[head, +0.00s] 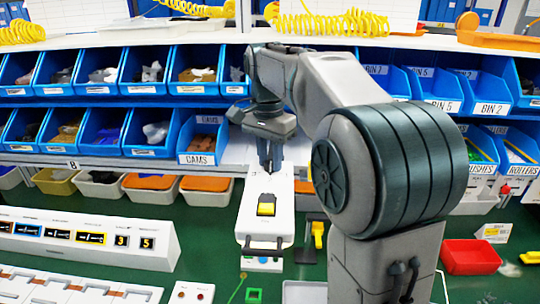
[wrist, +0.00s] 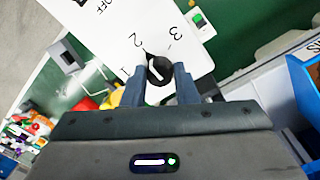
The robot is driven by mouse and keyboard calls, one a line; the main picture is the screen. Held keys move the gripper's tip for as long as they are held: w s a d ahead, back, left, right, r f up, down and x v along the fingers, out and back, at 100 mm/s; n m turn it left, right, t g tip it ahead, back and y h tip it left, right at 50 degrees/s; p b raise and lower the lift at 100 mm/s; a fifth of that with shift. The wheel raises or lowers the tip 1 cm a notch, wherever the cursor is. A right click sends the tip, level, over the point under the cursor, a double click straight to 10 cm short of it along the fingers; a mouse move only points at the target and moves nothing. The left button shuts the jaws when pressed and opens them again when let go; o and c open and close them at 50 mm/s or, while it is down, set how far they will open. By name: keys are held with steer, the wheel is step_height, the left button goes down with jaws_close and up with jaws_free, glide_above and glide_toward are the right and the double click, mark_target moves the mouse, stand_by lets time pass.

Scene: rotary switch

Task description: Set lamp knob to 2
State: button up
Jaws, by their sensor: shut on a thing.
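The lamp knob (wrist: 158,69) is a small round black knob with a white bar, on a white panel (wrist: 95,22) in the wrist view. The panel carries the marks 1, 2, 3 and OFF around the knob. In the head view my gripper (head: 269,166) points down at the far end of the white box (head: 252,222), and the knob is hidden there.
A yellow-and-black switch (head: 267,204) and a dark handle (head: 264,246) are on the same box, nearer me. Blue bins (head: 204,139) line the shelves behind. A red tray (head: 470,257) lies at right. Green bench surface shows around the box.

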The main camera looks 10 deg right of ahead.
mark_target(269, 161)
stand_by(0.3)
steer(key=o, duration=1)
steer(key=r, duration=0.9)
steer(key=r+p, duration=0.1)
steer(key=r, duration=0.3)
steer(key=shift+w+a+r, duration=0.15)
steer(key=shift+w+r, duration=0.1)
steer(key=shift+r, duration=0.15)
